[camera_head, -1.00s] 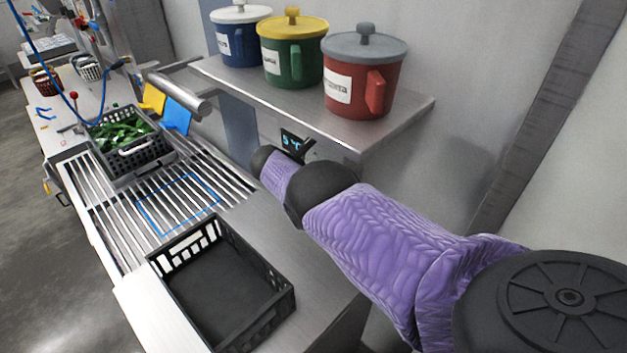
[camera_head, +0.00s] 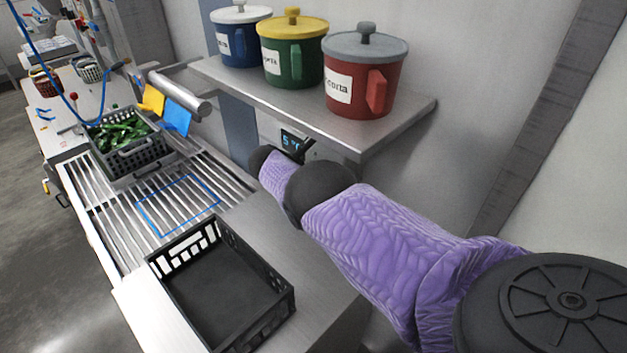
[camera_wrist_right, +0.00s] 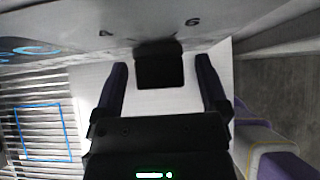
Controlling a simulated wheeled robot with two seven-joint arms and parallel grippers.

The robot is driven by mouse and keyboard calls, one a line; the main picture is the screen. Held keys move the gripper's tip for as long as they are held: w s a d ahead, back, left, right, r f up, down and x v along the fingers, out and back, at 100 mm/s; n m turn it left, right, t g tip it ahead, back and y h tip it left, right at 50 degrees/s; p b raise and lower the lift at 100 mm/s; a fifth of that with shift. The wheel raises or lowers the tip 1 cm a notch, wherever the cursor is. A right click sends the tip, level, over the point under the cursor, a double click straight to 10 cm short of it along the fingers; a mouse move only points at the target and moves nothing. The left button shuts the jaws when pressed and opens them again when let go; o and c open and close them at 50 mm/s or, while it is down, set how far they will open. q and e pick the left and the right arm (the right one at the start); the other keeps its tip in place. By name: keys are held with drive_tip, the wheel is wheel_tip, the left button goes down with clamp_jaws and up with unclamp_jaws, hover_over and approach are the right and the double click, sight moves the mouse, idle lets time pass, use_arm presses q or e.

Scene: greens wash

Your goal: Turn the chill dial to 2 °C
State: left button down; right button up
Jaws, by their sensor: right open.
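The chill dial (camera_wrist_right: 159,66) is a black knob on a pale panel, with the marks 4 and 6 showing beside it in the right wrist view. My right gripper (camera_wrist_right: 160,72) is open, with one finger on each side of the knob and gaps showing between the fingers and the knob. In the head view the small display (camera_head: 290,141) under the shelf shows blue digits that look like 5 °C. My purple-sleeved right arm hides most of the dial and gripper there. My left gripper is out of view.
A steel shelf (camera_head: 300,108) with blue, green and red lidded pots overhangs the display. An empty black crate (camera_head: 168,303) stands on the counter below my arm. A crate of greens (camera_head: 150,160) is on the slatted rack farther left.

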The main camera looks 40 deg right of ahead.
drive_tip(key=p+v, duration=0.7)
drive_tip(key=shift+a, duration=0.2)
drive_tip(key=shift+r, duration=0.15)
